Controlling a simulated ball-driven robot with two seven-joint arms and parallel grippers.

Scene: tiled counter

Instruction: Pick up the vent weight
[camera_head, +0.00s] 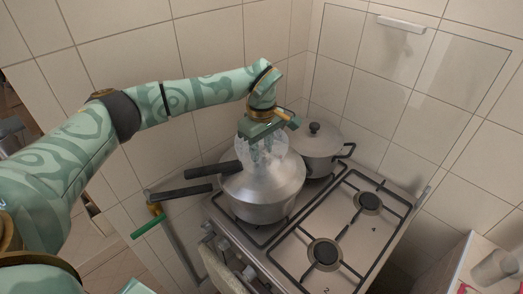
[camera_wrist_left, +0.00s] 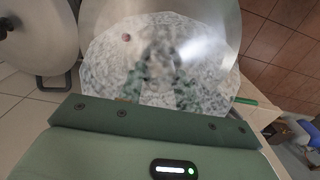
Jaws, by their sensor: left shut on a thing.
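The silver pressure cooker (camera_head: 262,190) stands on the stove's left side, its long black handles (camera_head: 180,193) pointing left. My left gripper (camera_head: 262,153) points down just over the middle of its lid. A whitish, speckled steam-like cloud surrounds the fingers. In the wrist view the left gripper's green fingers (camera_wrist_left: 158,88) are shut on a small blurred grey shape, the vent weight (camera_wrist_left: 158,66). The cloud veils its outline, and I cannot tell whether it still touches the lid. A small reddish-brown dot (camera_wrist_left: 126,37) shows on the lid.
A lidded grey pot (camera_head: 315,152) stands close behind the cooker. The stove's right burners (camera_head: 325,252) are bare. Tiled walls (camera_head: 205,65) stand close behind. A glass (camera_head: 492,267) stands on the counter at right.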

